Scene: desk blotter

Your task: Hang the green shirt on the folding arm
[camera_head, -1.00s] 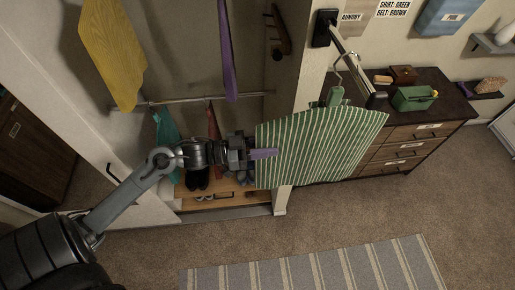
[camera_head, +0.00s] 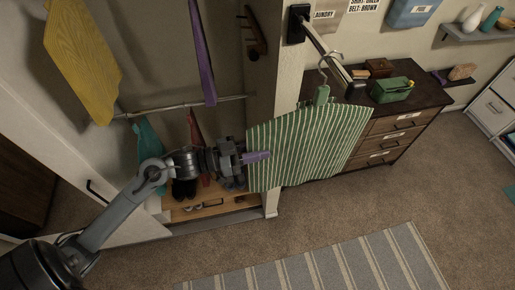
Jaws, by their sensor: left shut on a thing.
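The green and white striped shirt (camera_head: 308,145) hangs from a green hanger (camera_head: 321,95) whose thin metal hook (camera_head: 327,60) points up. My left gripper (camera_head: 256,157), with purple fingers, is shut on the shirt's left edge. The folding arm (camera_head: 326,48) reaches out from a black bracket (camera_head: 298,22) on the wall edge. The hook overlaps the folding arm in the picture; I cannot tell whether it rests on it. My right gripper is not in view.
A brown dresser (camera_head: 412,124) with a green box (camera_head: 392,89) stands behind the shirt. An open closet at left has a metal rail (camera_head: 180,107), a yellow board (camera_head: 82,62) and a purple strap (camera_head: 202,55). A striped rug (camera_head: 325,270) lies on the open carpet.

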